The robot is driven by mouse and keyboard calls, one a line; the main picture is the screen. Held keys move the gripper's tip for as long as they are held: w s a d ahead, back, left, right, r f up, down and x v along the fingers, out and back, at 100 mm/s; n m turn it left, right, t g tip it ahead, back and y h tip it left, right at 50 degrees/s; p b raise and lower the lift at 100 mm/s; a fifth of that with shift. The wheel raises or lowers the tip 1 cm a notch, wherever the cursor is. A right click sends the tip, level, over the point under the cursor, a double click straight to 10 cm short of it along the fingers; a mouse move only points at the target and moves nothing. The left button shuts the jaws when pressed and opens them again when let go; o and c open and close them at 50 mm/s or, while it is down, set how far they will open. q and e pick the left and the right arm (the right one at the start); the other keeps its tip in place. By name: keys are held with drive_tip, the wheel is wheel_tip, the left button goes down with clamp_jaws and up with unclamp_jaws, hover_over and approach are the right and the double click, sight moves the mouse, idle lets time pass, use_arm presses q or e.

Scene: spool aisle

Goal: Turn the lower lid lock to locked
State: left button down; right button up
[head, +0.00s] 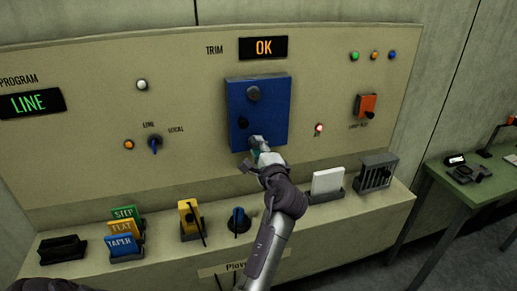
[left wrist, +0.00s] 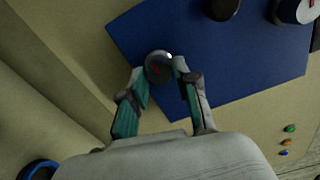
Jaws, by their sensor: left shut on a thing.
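The blue lid (head: 272,108) is a box on the slanted panel, and it fills much of the left wrist view (left wrist: 225,65). The lower lid lock is a round dark grey knob (left wrist: 158,66) with a small red mark, near the lid's bottom edge. My left gripper (head: 257,143) reaches it from below; in the left wrist view its fingers stand on both sides of the knob, shut on it. In the head view the gripper mostly hides this knob. The upper lid lock (head: 253,93) is a grey knob near the lid's top. My right gripper is not in view.
On the ledge below stand a white card (head: 327,181) in a holder, a blue rotary knob (head: 238,219) and a yellow block (head: 190,217). A green table (head: 470,190) stands at right.

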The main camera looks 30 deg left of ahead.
use_arm(q)
drive_tip(key=c, duration=0.8)
unclamp_jaws()
drive_tip(key=shift+c, duration=0.2)
